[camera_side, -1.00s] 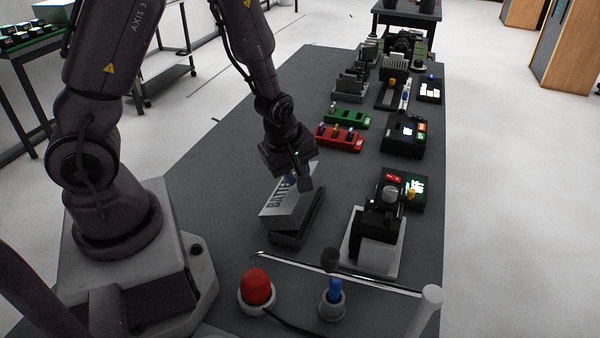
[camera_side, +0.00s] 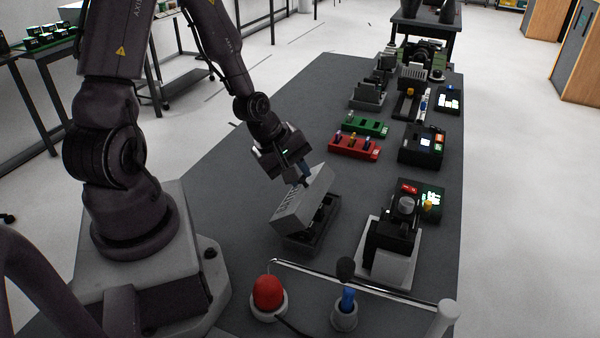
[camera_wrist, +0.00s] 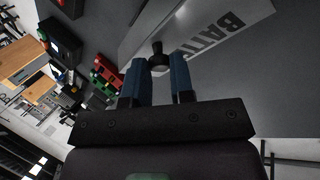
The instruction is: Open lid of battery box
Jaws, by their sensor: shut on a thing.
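The battery box (camera_side: 316,239) stands on the dark table, in front of my arm. Its grey lid (camera_side: 301,203) is raised and tilted steeply, lettered face turned to the left, with a gap showing the dark inside of the box. My gripper (camera_side: 303,177) is at the lid's upper edge. In the wrist view the lid (camera_wrist: 200,25) shows part of its lettering. The blue fingers of my gripper (camera_wrist: 158,72) are shut on a small black knob (camera_wrist: 158,57) at the lid. The lower ends of the fingers are partly hidden in the side view.
A black device on a white base (camera_side: 392,243) stands right of the box. Red (camera_side: 355,146) and green (camera_side: 366,126) racks lie behind it. Table left of the box is clear.

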